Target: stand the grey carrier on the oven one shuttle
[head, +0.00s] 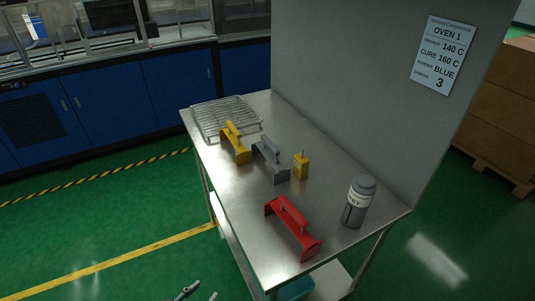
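The grey carrier (270,160), with a raised handle, stands on the steel table between a yellow carrier (236,144) and a small yellow block (301,166). A wire rack (226,117) lies at the table's far left end; I cannot tell whether it is the oven one shuttle. A sign reading OVEN 1 (443,54) is on the grey panel behind the table. My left gripper (199,293) shows only its fingertips at the bottom edge, apart and with nothing visible between them, well away from the grey carrier. My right gripper is out of view.
The steel table (250,225) also bears a red carrier (292,228) near its front and a grey bottle (358,202) at the right. The grey panel (345,75) walls off the back. Green floor (120,225) is open left of the table.

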